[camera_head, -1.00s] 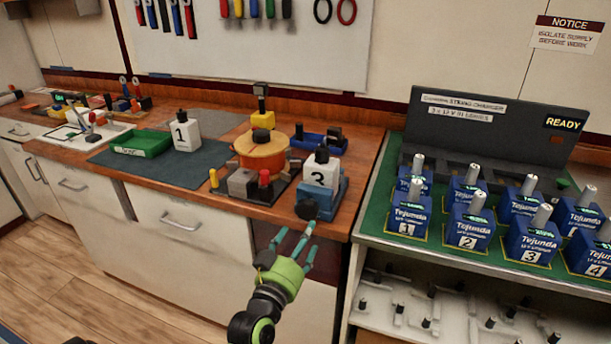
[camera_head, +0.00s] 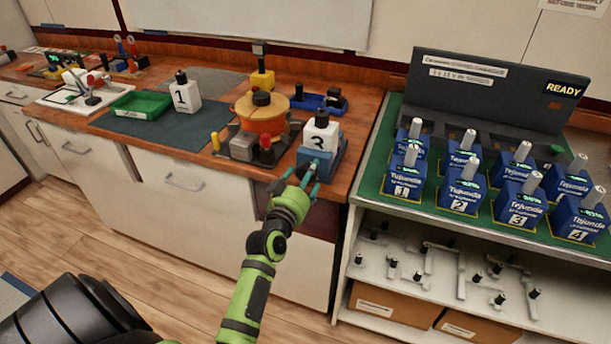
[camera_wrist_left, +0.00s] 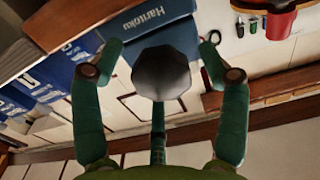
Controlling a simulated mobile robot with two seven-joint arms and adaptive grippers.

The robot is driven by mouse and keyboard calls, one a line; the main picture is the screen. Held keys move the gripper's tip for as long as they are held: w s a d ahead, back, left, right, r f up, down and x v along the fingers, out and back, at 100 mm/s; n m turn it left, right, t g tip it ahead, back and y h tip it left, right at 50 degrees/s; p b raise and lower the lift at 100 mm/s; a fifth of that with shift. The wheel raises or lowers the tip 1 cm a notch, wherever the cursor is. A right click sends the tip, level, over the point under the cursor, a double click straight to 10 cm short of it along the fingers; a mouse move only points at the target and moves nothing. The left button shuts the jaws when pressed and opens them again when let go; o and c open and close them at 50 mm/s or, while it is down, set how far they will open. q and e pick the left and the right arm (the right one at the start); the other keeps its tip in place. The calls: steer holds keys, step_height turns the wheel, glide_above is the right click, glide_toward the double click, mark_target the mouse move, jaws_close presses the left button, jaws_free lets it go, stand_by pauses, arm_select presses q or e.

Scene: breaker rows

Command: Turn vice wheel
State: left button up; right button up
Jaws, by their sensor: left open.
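The blue vice (camera_head: 331,165) stands at the right front corner of the wooden bench. It holds a white block marked 3 (camera_head: 321,137). The vice wheel is a dark grey faceted knob (camera_wrist_left: 161,73) in the left wrist view, in front of the blue vice body (camera_wrist_left: 135,18). In the head view my gripper hides the wheel. My left gripper (camera_head: 303,171) is open at the front of the vice. In the wrist view its green fingers spread on both sides of the wheel and one below, with gaps at the sides. My right gripper is not in view.
An orange round thing (camera_head: 262,112) on a dark base stands left of the vice. A white block marked 1 (camera_head: 186,97) and a green tray (camera_head: 141,104) sit further left. Right of the vice, a green-topped stand (camera_head: 376,179) carries several blue breakers (camera_head: 459,187).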

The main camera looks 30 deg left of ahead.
arm_select(q)
steer(key=c, duration=1.1)
steer(key=shift+c, duration=0.2)
steer(key=shift+f+n, duration=0.1)
steer(key=shift+n, duration=0.2)
steer(key=shift+d+n+p, duration=0.1)
steer(key=shift+n+p, duration=0.7)
steer(key=shift+n, duration=0.4)
steer(key=shift+s+d+f+n+p, duration=0.1)
steer(key=shift+n+p, duration=0.2)
steer(key=shift+n, duration=0.7)
steer(key=shift+f+n+p, duration=0.1)
steer(key=shift+n+p, duration=0.2)
steer(key=shift+n, duration=0.7)
steer(key=o, duration=1.1)
steer(key=shift+o, duration=0.2)
steer(key=shift+r, duration=0.1)
